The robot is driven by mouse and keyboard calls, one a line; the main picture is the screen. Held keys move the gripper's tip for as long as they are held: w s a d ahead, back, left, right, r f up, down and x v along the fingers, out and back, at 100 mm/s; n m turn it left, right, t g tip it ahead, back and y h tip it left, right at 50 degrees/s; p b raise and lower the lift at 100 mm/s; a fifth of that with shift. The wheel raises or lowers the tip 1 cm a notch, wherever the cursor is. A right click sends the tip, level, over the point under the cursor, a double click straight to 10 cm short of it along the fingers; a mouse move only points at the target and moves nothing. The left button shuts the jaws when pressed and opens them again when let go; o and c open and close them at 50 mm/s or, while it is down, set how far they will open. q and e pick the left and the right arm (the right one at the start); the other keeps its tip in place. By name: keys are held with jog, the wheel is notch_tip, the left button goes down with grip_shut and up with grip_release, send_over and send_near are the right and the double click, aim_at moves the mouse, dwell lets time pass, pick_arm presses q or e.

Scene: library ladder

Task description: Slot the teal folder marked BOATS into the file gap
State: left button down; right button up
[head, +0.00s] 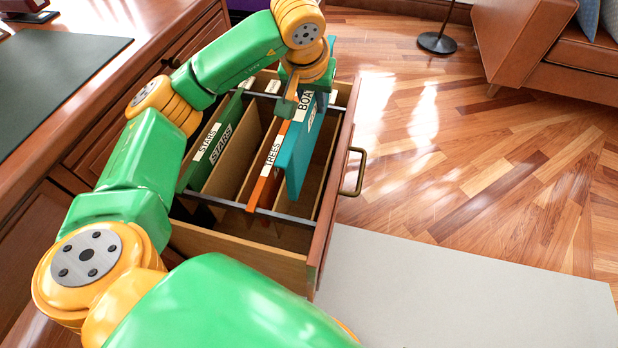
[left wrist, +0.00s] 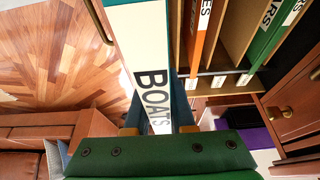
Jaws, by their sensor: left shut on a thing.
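The teal folder (head: 296,163) has a white label reading BOATS. It is upright over the right part of the open drawer (head: 236,248), just right of the orange TREES folder (head: 264,183). My left gripper (head: 303,95) is shut on its top edge; the folder also shows in the left wrist view (left wrist: 146,55), with the gripper (left wrist: 160,130) on the label end. A gap (head: 325,165) shows between the teal folder and the drawer front. I cannot tell how deep the folder sits. My right gripper is out of view.
The green STARS folder (head: 207,150) stands left in the drawer, with tan dividers (head: 240,155) between. Dark rails cross the drawer. A brass handle (head: 354,172) sticks out from the drawer front. The desk (head: 85,120) borders the left; open floor lies right.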

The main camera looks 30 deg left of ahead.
aim_at(312, 133)
pick_arm(q)
notch_tip(312, 133, down, 8)
jog(key=b, duration=0.2)
jog(key=shift+f+b, duration=0.2)
jog(key=shift+b, duration=0.1)
notch_tip(312, 133, down, 9)
jog(key=b, duration=0.2)
jog(key=shift+b, duration=0.4)
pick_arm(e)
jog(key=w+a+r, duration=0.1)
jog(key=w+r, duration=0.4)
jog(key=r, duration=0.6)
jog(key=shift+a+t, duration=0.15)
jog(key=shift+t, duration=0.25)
pick_arm(q)
jog(key=shift+f, duration=0.2)
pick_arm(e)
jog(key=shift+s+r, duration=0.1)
pick_arm(q)
jog(key=shift+f+b, duration=0.25)
jog(key=shift+b, duration=0.1)
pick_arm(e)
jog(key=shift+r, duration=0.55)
pick_arm(q)
jog(key=c, duration=1)
grip_release()
jog(key=shift+o, duration=1.2)
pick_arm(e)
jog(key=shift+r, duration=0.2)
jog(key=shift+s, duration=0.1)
